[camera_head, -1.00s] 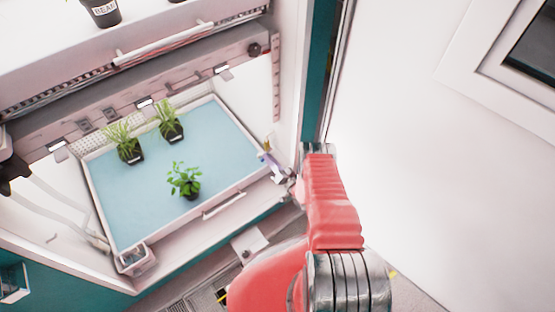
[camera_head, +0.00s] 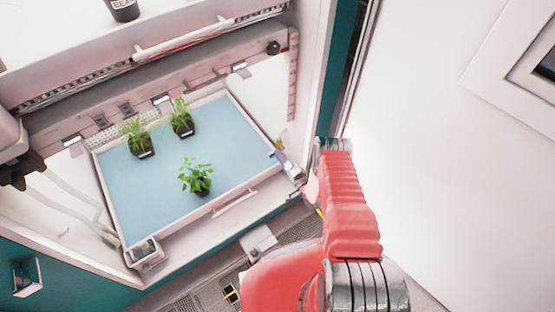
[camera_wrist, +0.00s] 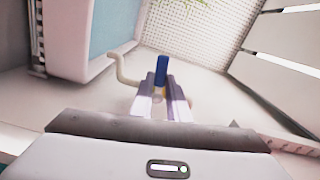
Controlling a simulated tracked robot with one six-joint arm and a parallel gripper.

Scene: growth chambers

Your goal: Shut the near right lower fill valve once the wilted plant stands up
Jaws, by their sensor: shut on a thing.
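The leafy plant (camera_head: 196,178) in a black pot stands at the front of the blue tray (camera_head: 140,205). Its stems point up and its leaves are spread. The fill valve's blue handle (camera_wrist: 161,70) shows between my fingers in the wrist view, with a bit of yellow below it. My gripper (camera_wrist: 162,90) is shut on this handle. In the head view my gripper (camera_head: 280,158) is at the tray's right front corner, with the valve mostly hidden by the fingers. A pale bent pipe (camera_wrist: 122,68) is beside the handle.
Two grassy plants in black pots, one left (camera_head: 138,138) and one right (camera_head: 181,118), stand at the tray's back. A shelf (camera_head: 60,50) is above. The chamber's right wall (camera_head: 325,70) is close to my arm. A small clear box (camera_head: 145,252) sits at the tray's front left corner.

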